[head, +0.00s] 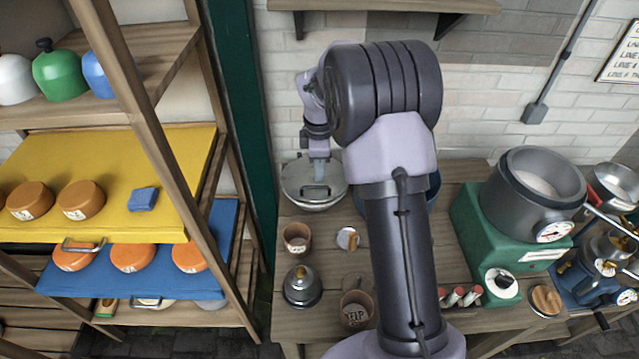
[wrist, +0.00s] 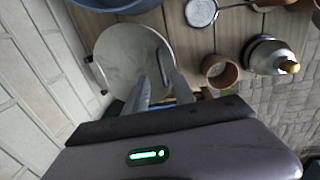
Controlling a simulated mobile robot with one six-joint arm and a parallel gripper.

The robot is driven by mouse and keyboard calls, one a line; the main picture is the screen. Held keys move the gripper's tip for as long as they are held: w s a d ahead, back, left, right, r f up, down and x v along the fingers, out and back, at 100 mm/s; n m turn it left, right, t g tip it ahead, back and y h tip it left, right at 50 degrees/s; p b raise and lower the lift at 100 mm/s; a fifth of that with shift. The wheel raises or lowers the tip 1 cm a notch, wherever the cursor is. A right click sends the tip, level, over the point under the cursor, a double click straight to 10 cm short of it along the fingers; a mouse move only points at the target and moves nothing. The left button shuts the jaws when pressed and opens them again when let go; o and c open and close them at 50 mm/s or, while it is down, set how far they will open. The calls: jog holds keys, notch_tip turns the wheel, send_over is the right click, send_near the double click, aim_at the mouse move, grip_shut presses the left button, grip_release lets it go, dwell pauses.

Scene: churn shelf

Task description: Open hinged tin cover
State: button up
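The round grey metal tin (head: 296,197) stands at the back left of the wooden worktable, against the brick wall. Its flat pale cover (wrist: 122,52) fills the upper middle of the wrist view and appears to lie shut. A small dark bracket (wrist: 94,73) shows at the cover's left edge in that view. My gripper (head: 319,186) points down over the tin. In the wrist view its two fingers (wrist: 154,66) reach over the cover's lower right part with a narrow gap between them, holding nothing visible. I cannot tell whether the fingertips touch the cover.
A brown cup (head: 297,237), a small round lidded piece (head: 347,238) and a metal bottle (head: 302,286) stand in front of the tin. A blue bowl (wrist: 115,5) is beside it, partly behind my arm. A green machine with a pot (head: 480,225) stands right; shelves (head: 150,110) stand left.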

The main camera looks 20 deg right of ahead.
aim_at(319, 187)
jog(key=f, duration=0.3)
jog(key=f+b, duration=0.1)
jog(key=f, duration=0.2)
jog(key=shift+w+d, duration=0.15)
jog(key=shift+w, duration=0.05)
grip_shut()
dwell(1.0)
